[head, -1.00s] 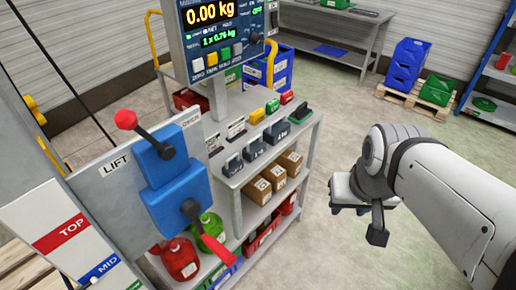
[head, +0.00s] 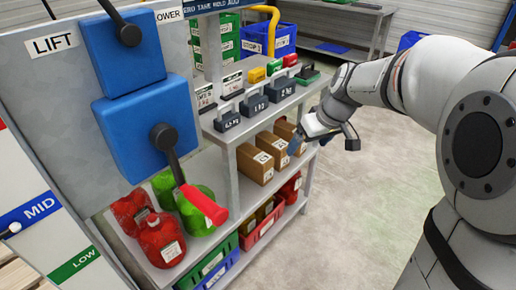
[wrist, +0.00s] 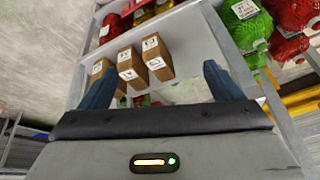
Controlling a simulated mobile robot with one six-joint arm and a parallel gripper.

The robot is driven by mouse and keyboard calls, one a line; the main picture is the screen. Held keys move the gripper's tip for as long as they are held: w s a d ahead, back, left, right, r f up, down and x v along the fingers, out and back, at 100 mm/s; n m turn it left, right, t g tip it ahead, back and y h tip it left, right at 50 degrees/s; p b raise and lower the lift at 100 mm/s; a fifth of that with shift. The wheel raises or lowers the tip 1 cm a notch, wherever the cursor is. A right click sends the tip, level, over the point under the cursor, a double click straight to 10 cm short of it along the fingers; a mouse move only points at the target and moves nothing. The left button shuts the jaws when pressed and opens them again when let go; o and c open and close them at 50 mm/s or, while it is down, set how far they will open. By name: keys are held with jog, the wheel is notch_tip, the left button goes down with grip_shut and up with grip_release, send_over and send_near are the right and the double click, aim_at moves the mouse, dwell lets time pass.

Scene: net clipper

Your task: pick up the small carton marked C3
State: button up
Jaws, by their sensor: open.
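Three small brown cartons stand in a row on the cart's middle shelf (head: 240,188): a near carton (head: 256,164), a middle carton (head: 271,148) and a far carton (head: 289,134). Each has a white label, but the marks are too small to read, so I cannot tell which is C3. My gripper (head: 306,138) is beside the far end of the row, partly overlapping the far carton in the picture. The wrist view looks upside down. There my gripper (wrist: 160,88) is open and empty, its two blue fingers apart, with the cartons (wrist: 129,68) beyond them.
Grey weights (head: 255,105) stand on the shelf above the cartons. A lift panel with a red-handled lever (head: 205,206) is close on the left. The floor (head: 350,220) right of the cart is clear.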

aim_at(269, 161)
jog(key=w+a+f+n+y+b, duration=0.1)
jog(key=w+a+f+b, duration=0.1)
jog(key=w+f+b, duration=0.55)
jog(key=w+a+f+n+b, duration=0.1)
jog(key=w+f+n+b, duration=0.2)
jog(key=f, duration=0.7)
jog(key=w+a+f+y+b, duration=0.1)
jog(key=w+a+f+b, duration=0.1)
jog(key=w+f+b, duration=0.5)
jog(key=shift+n+t, duration=0.3)
jog(key=w+a, duration=0.1)
jog(key=w+a+f, duration=0.1)
jog(key=a, duration=0.1)
jog(key=w+a+b, duration=0.1)
jog(key=a, duration=0.1)
jog(key=shift+w+a+f, duration=0.2)
jog(key=shift+a+f, duration=0.05)
jog(key=shift+f, duration=0.15)
jog(key=shift+w+a+b, duration=0.35)
jog(key=shift+w+a, duration=0.15)
jog(key=shift+a, duration=0.2)
jog(key=shift+w+a+f+b, duration=0.25)
jog(key=shift+w+a+b, duration=0.25)
jog(key=shift+w+a, duration=0.3)
jog(key=shift+w+a+f+b, duration=0.2)
jog(key=shift+w+a+b, duration=0.35)
jog(key=shift+a, duration=0.4)
jog(key=shift+c, duration=0.6)
